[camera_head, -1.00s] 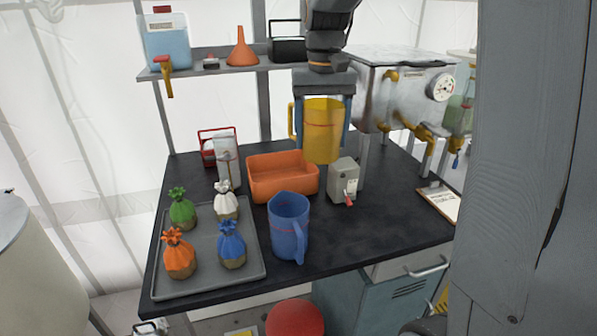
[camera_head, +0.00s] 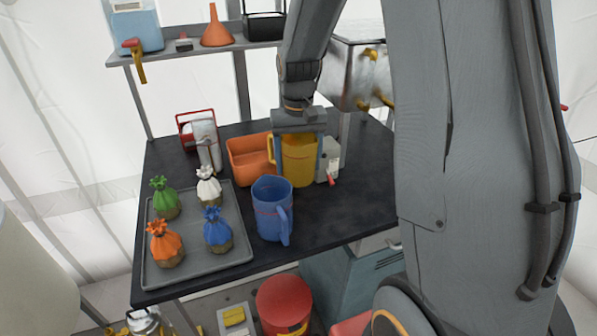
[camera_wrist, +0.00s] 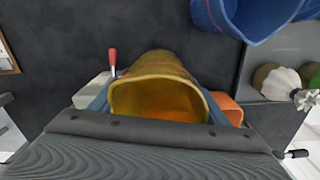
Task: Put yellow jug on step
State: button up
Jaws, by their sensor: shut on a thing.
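The yellow jug (camera_head: 300,162) hangs upright in my gripper (camera_head: 298,148), low over the dark bench, between the orange bin and the small grey box. I cannot tell whether its base touches the bench. In the wrist view the jug (camera_wrist: 158,88) shows its open mouth between my gripper's fingers (camera_wrist: 160,103), which are shut on it. Its handle is on the left in the head view. No step is clearly recognisable; a red round-topped thing (camera_head: 284,298) stands on the floor below the bench's front edge.
A blue jug (camera_head: 272,210) stands just in front. The orange bin (camera_head: 248,165) and grey box (camera_head: 329,158) flank the held jug. A grey tray (camera_head: 190,262) holds several tied bags at left. A shelf (camera_head: 190,50) runs behind. The bench's front right is clear.

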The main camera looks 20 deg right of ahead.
jog(key=shift+f+p, duration=0.5)
jog(key=shift+f, duration=1.65)
jog(key=shift+f, duration=0.15)
jog(key=o, duration=1.1)
jog(key=shift+c, duration=0.2)
